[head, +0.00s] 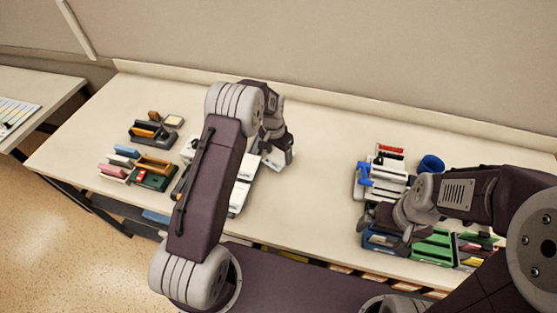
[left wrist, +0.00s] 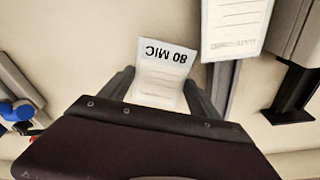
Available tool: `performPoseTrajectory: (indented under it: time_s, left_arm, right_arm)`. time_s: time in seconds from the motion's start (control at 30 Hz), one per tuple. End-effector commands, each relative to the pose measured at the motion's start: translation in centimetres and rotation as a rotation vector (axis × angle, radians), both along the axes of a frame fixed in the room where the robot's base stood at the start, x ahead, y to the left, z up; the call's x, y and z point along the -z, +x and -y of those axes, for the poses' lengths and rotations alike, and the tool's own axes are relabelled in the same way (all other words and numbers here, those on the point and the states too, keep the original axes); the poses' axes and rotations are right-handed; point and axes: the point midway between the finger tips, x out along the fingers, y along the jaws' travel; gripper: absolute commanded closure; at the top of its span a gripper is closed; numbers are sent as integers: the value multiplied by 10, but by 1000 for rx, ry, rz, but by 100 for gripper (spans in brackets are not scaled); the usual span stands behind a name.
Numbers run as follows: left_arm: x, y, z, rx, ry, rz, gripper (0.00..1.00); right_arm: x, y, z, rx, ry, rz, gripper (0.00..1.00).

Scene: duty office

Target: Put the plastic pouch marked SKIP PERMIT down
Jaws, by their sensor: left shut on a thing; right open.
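My left gripper (left wrist: 160,88) is shut on a white plastic pouch (left wrist: 162,75) that reads "80 MIC" upside down in the left wrist view. No SKIP PERMIT marking is readable on it. In the head view my left gripper (head: 280,150) is over the middle of the desk, partly hidden by my arm; I cannot tell there whether the pouch touches the desk. A second white printed sheet or pouch (left wrist: 236,25) lies beyond it, its print too small to read. My right gripper (head: 378,218) is open at the right-hand group of items.
The long desk (head: 325,180) has bare room between its left and right groups. Stationery trays (head: 155,175) stand left; a white rack with blue parts (head: 385,178), a blue round thing (head: 431,163) and a green tray (head: 432,247) stand right. A wall runs behind.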

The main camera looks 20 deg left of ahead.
Motion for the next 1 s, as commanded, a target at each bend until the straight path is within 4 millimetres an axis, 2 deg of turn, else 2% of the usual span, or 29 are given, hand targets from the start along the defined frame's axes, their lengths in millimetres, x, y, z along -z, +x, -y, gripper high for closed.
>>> performPoseTrajectory:
  time_s: [0.03,0.1,0.33,0.53,0.57,0.6,0.63,1.0]
  left_arm:
    - [20,-1,0,0,0,-2,66]
    - [30,0,0,0,0,-1,66]
    - [27,0,0,0,0,0,66]
    - [33,0,0,-1,0,-1,66]
    - [32,0,0,-1,0,-1,20]
    - [32,-1,0,-1,0,-1,9]
    - [32,-1,0,-1,0,-1,7]
    - [33,-1,-1,-1,1,-2,7]
  right_arm:
    - [17,0,0,0,0,0,0]
    - [25,0,0,0,0,-1,0]
    - [20,0,0,0,0,0,0]
    - [25,0,0,0,0,0,0]
    - [24,0,0,0,0,0,0]
    - [23,0,0,0,0,0,0]
    - [23,0,0,0,0,0,0]
    - [24,0,0,0,0,0,0]
